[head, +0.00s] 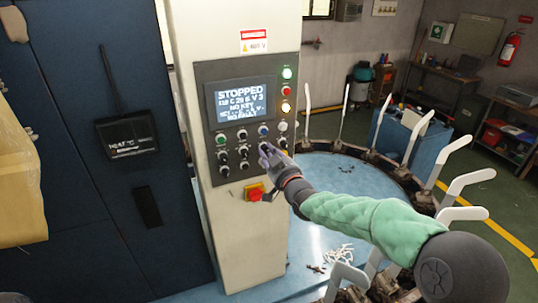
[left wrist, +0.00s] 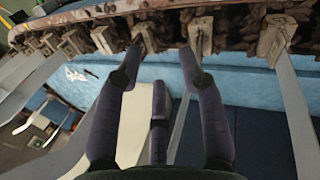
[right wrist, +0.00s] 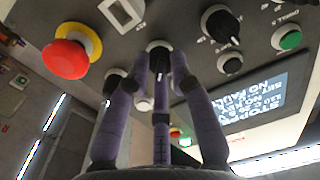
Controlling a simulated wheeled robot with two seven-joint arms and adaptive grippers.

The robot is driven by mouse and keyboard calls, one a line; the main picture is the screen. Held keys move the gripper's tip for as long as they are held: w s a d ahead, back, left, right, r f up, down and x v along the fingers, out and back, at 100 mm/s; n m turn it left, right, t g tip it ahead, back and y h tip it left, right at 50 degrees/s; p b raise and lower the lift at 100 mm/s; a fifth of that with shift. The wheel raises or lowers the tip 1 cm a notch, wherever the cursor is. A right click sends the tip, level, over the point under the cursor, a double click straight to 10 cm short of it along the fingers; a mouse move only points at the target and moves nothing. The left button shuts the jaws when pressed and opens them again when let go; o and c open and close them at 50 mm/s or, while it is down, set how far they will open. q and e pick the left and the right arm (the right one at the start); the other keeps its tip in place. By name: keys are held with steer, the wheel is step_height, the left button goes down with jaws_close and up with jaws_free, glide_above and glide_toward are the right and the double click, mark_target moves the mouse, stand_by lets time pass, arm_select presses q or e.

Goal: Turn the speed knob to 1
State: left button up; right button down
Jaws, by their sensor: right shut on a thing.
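The control panel (head: 247,118) is on a pale column, with a lit display (head: 240,102) reading STOPPED, a line that looks like "110 C 20 S V 3", NO KEY and NO FAULT. Rows of black knobs (head: 223,156) sit below it. My right gripper (head: 268,154) is at the right end of these rows. In the right wrist view its fingers close on a knob (right wrist: 157,47), which they mostly cover; its label and pointer cannot be read. My left gripper (left wrist: 160,58) is open and empty in the left wrist view, away from the panel.
A red emergency button (right wrist: 66,58) on yellow, also in the head view (head: 255,192), sits below the knobs. Another black knob (right wrist: 222,25) is beside the held one. A ring of white sock forms (head: 467,182) stands right of the column, around a blue table (head: 330,172).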

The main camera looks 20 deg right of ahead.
steer(key=shift+f, duration=0.2)
steer(key=shift+f+n+b, duration=0.15)
steer(key=shift+n+b, duration=0.25)
steer(key=shift+b, duration=0.35)
steer(key=n+b, duration=0.4)
steer(key=shift+f+b, duration=0.1)
steer(key=shift+b, duration=0.25)
steer(key=n+b, duration=0.1)
steer(key=n, duration=0.1)
steer(key=shift+a+n, duration=0.1)
steer(key=shift+n, duration=0.2)
steer(key=shift+n+g, duration=0.3)
steer(key=shift+n, duration=0.5)
steer(key=shift+r+n+h+p, duration=0.15)
steer(key=shift+n+p, duration=0.6)
steer(key=shift+n, duration=1.35)
steer(key=shift+r+n+h+p, duration=0.15)
steer(key=shift+n+p, duration=0.55)
steer(key=shift+n, duration=1.4)
steer(key=shift+f, duration=0.1)
